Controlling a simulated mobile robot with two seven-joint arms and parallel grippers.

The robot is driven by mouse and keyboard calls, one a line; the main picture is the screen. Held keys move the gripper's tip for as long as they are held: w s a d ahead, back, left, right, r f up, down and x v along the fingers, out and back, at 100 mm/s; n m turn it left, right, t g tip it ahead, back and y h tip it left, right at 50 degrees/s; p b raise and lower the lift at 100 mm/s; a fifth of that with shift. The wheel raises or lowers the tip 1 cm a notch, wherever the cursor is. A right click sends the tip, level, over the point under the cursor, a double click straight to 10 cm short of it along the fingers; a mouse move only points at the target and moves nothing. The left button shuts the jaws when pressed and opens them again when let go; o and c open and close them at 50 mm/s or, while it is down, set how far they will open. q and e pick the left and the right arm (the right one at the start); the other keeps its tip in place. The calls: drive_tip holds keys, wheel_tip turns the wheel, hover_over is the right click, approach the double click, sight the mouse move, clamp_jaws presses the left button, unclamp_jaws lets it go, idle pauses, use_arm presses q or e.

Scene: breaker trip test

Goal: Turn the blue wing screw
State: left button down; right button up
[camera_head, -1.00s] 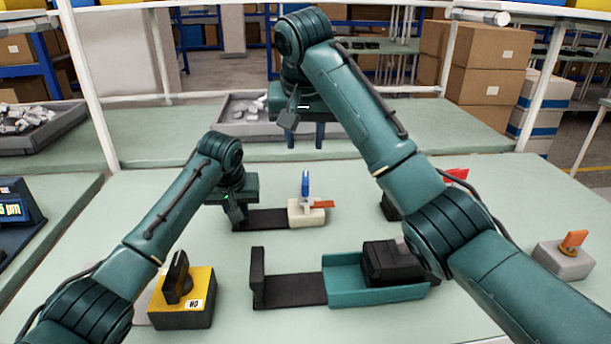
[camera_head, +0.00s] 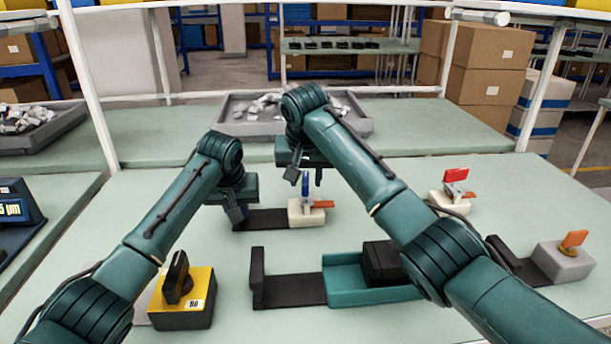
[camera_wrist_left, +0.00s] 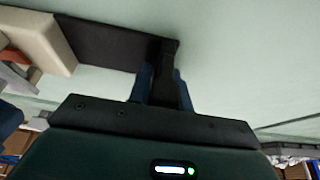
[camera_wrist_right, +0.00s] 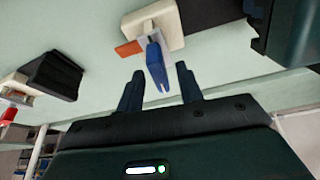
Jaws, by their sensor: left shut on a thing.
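The blue wing screw (camera_head: 306,187) stands upright on a cream block (camera_head: 301,217) with an orange lever (camera_head: 324,203), at the end of a black plate (camera_head: 262,219). It also shows in the right wrist view (camera_wrist_right: 156,66). My right gripper (camera_head: 306,176) is open above the screw. In the right wrist view its fingers (camera_wrist_right: 159,88) are apart, with the wing's tip close to the gap between them. My left gripper (camera_wrist_left: 162,92) is shut on the upright end (camera_wrist_left: 162,62) of the black plate, away from the screw.
A red-winged fixture (camera_head: 455,176) stands at the right behind my right arm, and a grey block (camera_head: 566,262) with an orange wing is at far right. A teal tray (camera_head: 345,285) and a yellow box (camera_head: 197,284) with a black knob are in front. A grey bin (camera_head: 352,128) is behind.

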clamp_jaws()
idle(0.3)
drive_tip(key=shift+n+y, duration=0.3)
drive_tip(key=shift+n, duration=0.5)
unclamp_jaws()
drive_tip(key=shift+r, duration=0.1)
